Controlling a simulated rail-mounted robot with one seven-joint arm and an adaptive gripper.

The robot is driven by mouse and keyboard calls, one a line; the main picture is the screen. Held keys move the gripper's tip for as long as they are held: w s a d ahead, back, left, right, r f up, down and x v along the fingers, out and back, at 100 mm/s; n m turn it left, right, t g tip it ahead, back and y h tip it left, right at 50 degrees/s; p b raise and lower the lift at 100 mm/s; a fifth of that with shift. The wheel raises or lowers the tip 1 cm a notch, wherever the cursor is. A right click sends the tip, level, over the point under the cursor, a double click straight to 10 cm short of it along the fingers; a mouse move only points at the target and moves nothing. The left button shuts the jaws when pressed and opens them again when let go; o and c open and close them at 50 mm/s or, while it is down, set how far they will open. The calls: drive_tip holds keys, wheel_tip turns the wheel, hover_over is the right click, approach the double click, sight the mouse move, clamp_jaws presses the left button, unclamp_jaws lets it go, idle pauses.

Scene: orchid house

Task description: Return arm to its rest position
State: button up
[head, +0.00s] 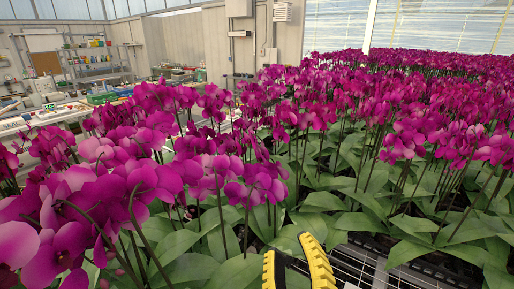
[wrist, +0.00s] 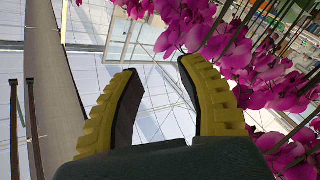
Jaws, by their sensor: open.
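My gripper (head: 296,260) shows at the bottom edge of the head view as two yellow ribbed fingers pointing up, low among the orchid leaves. In the wrist view my gripper (wrist: 156,85) is open, with a wide gap between its yellow, dark-lined fingers. Nothing is held between them. Behind the gap are pale roof or wall panes. The rest of my arm is hidden below the head view's lower edge.
Dense magenta orchids (head: 430,110) fill the right and the left foreground (head: 130,190). Blooms (wrist: 215,30) show behind the right finger in the wrist view. A metal mesh bench (head: 365,262) is bare near the gripper. A worktable (head: 60,112) and shelves (head: 92,62) stand at the back left.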

drive_tip(key=s+r+m+t, duration=0.4)
drive_tip(key=s+r+m, duration=0.2)
drive_tip(key=r+m, duration=0.25)
wheel_tip(320, 180, up, 34)
drive_tip(key=d+p, duration=0.1)
drive_tip(key=p, duration=3.3)
wheel_tip(320, 180, down, 45)
drive_tip(key=b, duration=4.5)
drive_tip(key=shift+w+h, duration=0.25)
drive_tip(key=shift+h, duration=0.15)
drive_tip(key=shift+n, duration=0.25)
